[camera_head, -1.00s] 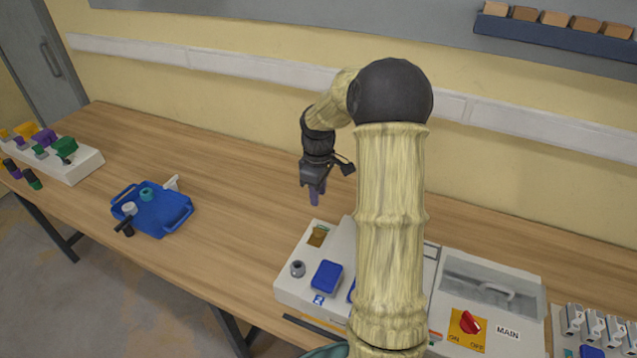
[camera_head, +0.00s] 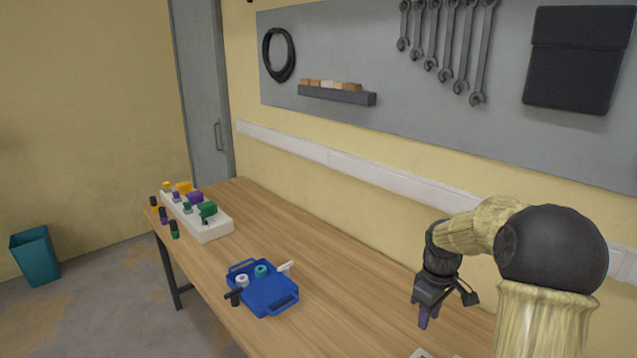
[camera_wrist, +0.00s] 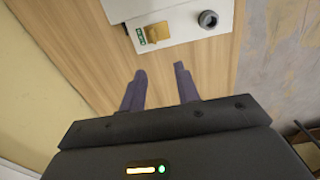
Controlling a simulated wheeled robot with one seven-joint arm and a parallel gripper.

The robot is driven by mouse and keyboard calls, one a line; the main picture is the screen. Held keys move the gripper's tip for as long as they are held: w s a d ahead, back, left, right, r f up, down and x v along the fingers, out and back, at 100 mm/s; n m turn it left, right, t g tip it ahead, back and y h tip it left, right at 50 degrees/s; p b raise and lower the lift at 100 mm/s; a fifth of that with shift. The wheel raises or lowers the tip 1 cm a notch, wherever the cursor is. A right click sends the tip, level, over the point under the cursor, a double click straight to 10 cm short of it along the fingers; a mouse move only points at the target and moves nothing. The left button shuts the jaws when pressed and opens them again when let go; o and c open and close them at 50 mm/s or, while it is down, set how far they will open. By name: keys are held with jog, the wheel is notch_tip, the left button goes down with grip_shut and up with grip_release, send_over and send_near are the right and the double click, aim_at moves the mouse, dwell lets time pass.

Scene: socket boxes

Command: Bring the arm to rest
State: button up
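My gripper (camera_head: 428,318) hangs over the wooden table (camera_head: 330,290) at the right of the head view, fingers pointing down. In the wrist view my gripper (camera_wrist: 160,80) has its two fingers apart with nothing between them. Bare table top shows past the fingertips. A white box (camera_wrist: 190,25) with a brown-gold socket (camera_wrist: 157,32) and a grey round knob (camera_wrist: 208,19) lies beyond the fingers. Only a small corner of that box shows at the bottom of the head view.
A blue tray (camera_head: 284,308) with small items sits mid-table. A white block (camera_head: 215,232) with coloured plugs stands at the table's far left end. A wall with a white trunking (camera_head: 340,160) runs behind the table. A teal bin (camera_head: 35,256) stands on the floor.

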jog(key=s+a+f+m+t, duration=0.1)
jog(key=s+a+m, duration=0.6)
jog(key=s+a, duration=0.7)
jog(key=s+t, duration=0.1)
jog(key=s, duration=0.2)
jog(key=shift+s+f, duration=0.15)
jog(key=shift+s, duration=0.1)
